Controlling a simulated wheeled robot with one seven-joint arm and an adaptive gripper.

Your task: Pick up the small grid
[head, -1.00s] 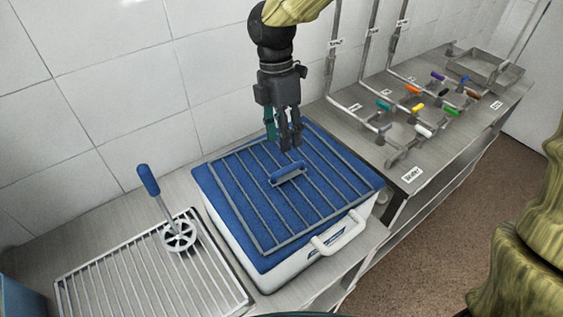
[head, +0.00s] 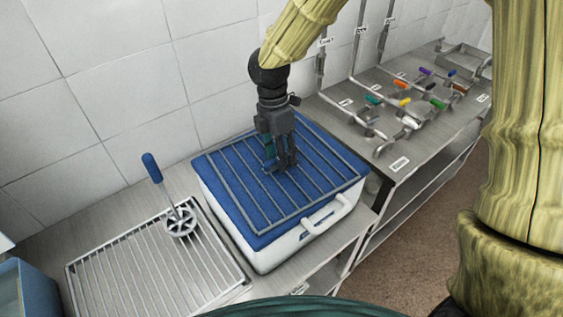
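The small grid (head: 236,190) is a grey metal frame with parallel bars. It lies flat on the blue top of a white box. My gripper (head: 281,168) points down at the middle of the grid, where its small blue handle was visible a moment ago. The fingers now hide nearly all of that handle. I cannot tell whether the fingers are closed on it or only around it. The grid rests on the blue surface.
A larger rack (head: 150,262) lies on the counter to the left, with a blue-handled masher-like tool (head: 180,221) standing on it. Pipes and coloured valve handles (head: 405,102) stand on the counter at the right. A tiled wall (head: 110,95) runs behind.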

